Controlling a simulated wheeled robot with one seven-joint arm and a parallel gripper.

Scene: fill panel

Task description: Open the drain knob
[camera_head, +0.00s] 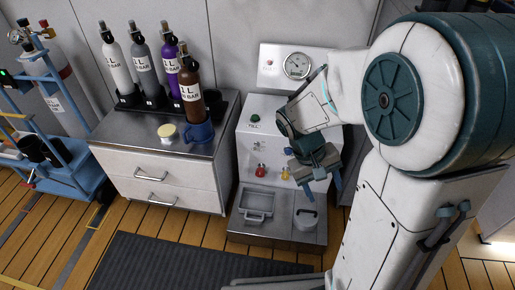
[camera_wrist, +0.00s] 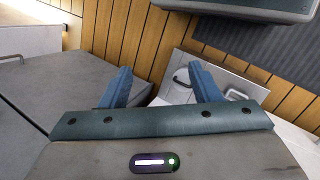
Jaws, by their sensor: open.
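The fill panel (camera_head: 247,133) is a white box with a green knob (camera_head: 255,119) above a small "FILL" label. A red knob (camera_head: 261,171) and a yellow knob (camera_head: 285,174) sit lower on its front. I cannot read which one is the drain knob. My gripper (camera_head: 323,187) is open and empty, in front of the panel's right side and right of the yellow knob, with its blue fingers pointing down. In the wrist view my gripper (camera_wrist: 162,82) shows both fingers apart with nothing between them. No knob is visible in that view.
A round gauge (camera_head: 297,66) is above the panel. A metal base (camera_head: 270,237) with a square recess and a round-topped part juts out below. A drawer cabinet (camera_head: 160,180) at left carries several bottles. A dark mat (camera_head: 190,265) lies on the wooden floor.

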